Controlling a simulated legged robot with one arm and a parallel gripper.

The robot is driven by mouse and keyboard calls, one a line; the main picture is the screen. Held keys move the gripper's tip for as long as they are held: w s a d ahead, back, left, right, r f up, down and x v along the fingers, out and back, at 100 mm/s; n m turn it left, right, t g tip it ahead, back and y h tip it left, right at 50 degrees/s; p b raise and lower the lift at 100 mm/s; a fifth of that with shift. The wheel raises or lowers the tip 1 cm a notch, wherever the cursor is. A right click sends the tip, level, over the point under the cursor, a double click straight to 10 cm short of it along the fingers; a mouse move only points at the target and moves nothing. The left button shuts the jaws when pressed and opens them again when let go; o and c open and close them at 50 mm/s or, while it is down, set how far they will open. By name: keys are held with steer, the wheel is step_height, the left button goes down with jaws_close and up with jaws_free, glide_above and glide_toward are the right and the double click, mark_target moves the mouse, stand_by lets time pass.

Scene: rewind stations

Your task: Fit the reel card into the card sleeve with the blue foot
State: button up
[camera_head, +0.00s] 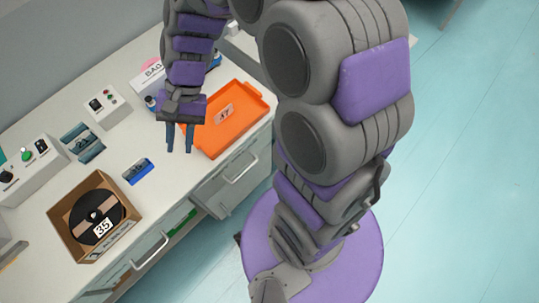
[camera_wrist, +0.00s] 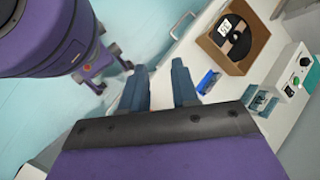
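A small white card marked 47 (camera_head: 225,114) lies in the orange tray (camera_head: 251,97). Another white card marked 35 (camera_head: 103,229) is on the black reel in the cardboard box; in the wrist view it shows small (camera_wrist: 227,26). A small blue-footed holder (camera_head: 138,172), probably the card sleeve, stands on the counter between the box and my gripper; it also shows in the wrist view (camera_wrist: 208,82). My gripper (camera_head: 179,151) points down near the tray's left edge. Its fingers (camera_wrist: 159,66) are apart with nothing visible between them.
The cardboard box (camera_head: 121,192) with the black reel (camera_head: 90,214) stands front left. A teal-grey fixture (camera_head: 83,143) and button boxes (camera_head: 109,108) stand behind. A white carton (camera_head: 147,80) and small bottles stand near my arm. Drawers line the counter front.

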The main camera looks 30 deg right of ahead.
steer(key=s+d+r+n+t+h, duration=0.1)
steer(key=s+d+n+h, duration=0.1)
steer(key=s+d, duration=0.5)
steer(key=s+d+r+n+t+h, duration=0.1)
steer(key=s+d+r+n+h, duration=0.1)
steer(key=s+d, duration=0.5)
steer(key=s+h, duration=0.1)
steer(key=s, duration=0.1)
steer(key=shift+s+r+n+h, duration=0.25)
steer(key=shift+s+n+h, duration=0.05)
steer(key=shift+h, duration=0.1)
steer(key=shift+a, duration=0.1)
